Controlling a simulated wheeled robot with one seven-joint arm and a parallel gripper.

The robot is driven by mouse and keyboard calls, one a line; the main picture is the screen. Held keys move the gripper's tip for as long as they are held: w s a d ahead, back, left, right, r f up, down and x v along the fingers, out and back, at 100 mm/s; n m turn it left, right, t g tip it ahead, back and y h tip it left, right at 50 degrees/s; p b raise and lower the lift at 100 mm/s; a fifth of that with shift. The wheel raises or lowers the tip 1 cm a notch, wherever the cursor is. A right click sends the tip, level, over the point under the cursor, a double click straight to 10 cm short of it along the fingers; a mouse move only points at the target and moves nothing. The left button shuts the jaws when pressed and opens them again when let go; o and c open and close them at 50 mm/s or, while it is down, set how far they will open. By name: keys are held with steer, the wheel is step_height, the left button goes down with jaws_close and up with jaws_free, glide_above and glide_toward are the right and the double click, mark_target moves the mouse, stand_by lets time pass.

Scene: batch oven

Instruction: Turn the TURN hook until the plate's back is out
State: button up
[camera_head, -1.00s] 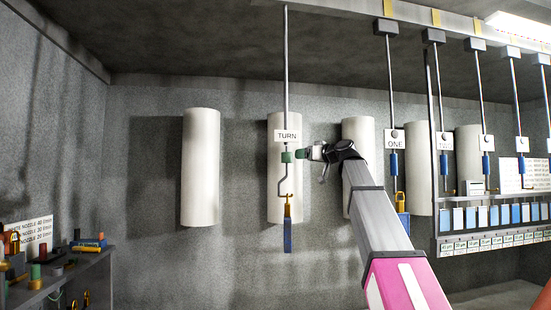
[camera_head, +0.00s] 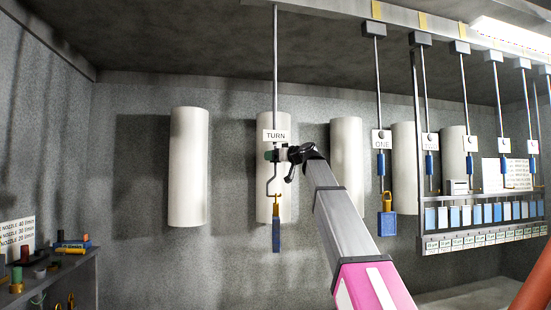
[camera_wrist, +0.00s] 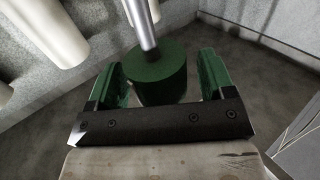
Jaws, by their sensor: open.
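The TURN hook (camera_head: 275,85) is a thin rod hanging from the ceiling, with a white TURN sign (camera_head: 275,135) on it. Below the sign is a green knob (camera_wrist: 160,75), large in the wrist view. The rod bends into a crook, and the plate (camera_head: 276,238) hangs there from a yellow clip (camera_head: 276,206). The plate looks narrow and blue; I cannot tell which face is turned out. My gripper (camera_head: 279,155) is at the knob. In the wrist view its green fingers (camera_wrist: 167,85) are open, one on each side of the knob, with small gaps visible.
To the right hang hook ONE with a blue plate (camera_head: 387,225) and more hooks. A rack of blue samples (camera_head: 480,217) is further right. A shelf (camera_head: 50,272) with small parts is at the left.

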steer(key=shift+c, duration=0.3)
steer(key=c, duration=0.9)
steer(key=shift+w+n+g+y, duration=0.1)
steer(key=shift+n+g+y, duration=0.2)
steer(key=shift+g, duration=0.1)
steer(key=n+g+y, duration=0.2)
steer(key=g, duration=0.1)
steer(key=shift+w+n+g, duration=0.15)
steer(key=shift+n+g, duration=0.25)
steer(key=n+g, duration=0.2)
steer(key=g, duration=0.1)
steer(key=n+g+y, duration=0.1)
steer(key=g, duration=0.1)
steer(key=shift+w+n+g+y, duration=0.1)
steer(key=shift+n+g+y, duration=0.2)
steer(key=shift+n+g, duration=0.1)
steer(key=n+g, duration=0.2)
steer(key=g, duration=0.1)
steer(key=n+g, duration=0.2)
steer(key=g, duration=0.1)
steer(key=shift+a+h, duration=0.1)
steer(key=shift+h, duration=0.3)
steer(key=shift+n+g+h, duration=0.8)
steer(key=shift+n+g, duration=0.5)
steer(key=shift+g, duration=0.8)
steer(key=shift+s, duration=0.2)
